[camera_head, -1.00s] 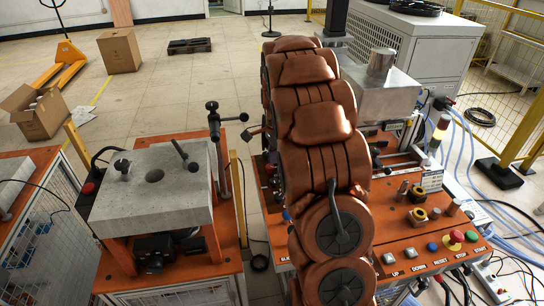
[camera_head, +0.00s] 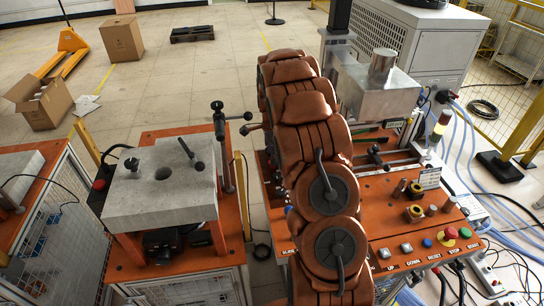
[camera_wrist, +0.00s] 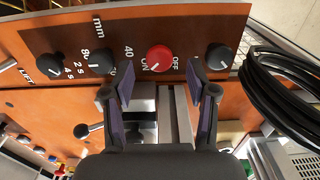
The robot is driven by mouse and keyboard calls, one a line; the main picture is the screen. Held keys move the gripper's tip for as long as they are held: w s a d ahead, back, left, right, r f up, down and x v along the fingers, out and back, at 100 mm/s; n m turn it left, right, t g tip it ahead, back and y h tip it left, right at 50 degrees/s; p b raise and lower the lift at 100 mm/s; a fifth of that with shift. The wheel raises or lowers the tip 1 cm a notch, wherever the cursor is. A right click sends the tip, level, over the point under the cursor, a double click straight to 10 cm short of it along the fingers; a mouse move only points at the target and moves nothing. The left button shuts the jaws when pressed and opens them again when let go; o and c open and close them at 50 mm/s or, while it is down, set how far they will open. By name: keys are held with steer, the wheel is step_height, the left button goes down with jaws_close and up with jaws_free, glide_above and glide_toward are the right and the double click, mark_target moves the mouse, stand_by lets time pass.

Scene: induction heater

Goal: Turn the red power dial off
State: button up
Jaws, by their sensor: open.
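The red power dial (camera_wrist: 159,58) shows in the wrist view on an orange panel (camera_wrist: 120,25), with ON and OFF labels beside it. Its white mark points toward the ON label. My gripper (camera_wrist: 161,78) is open, with one dark finger on each side of the dial as seen in the picture. The fingertips look apart from the dial; the exact gap in depth is hard to tell. In the head view my brown arm hides the dial and my gripper.
Black knobs (camera_wrist: 218,57) (camera_wrist: 102,62) flank the red dial. Coiled black cable (camera_wrist: 285,85) lies at the right in the wrist view. The orange machine table (camera_head: 395,205) carries buttons and a red stop button (camera_head: 450,233). A cart with a grey block (camera_head: 150,205) stands left.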

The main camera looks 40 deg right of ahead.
steer(key=shift+f+p, duration=0.35)
steer(key=shift+f, duration=0.9)
jaws_close()
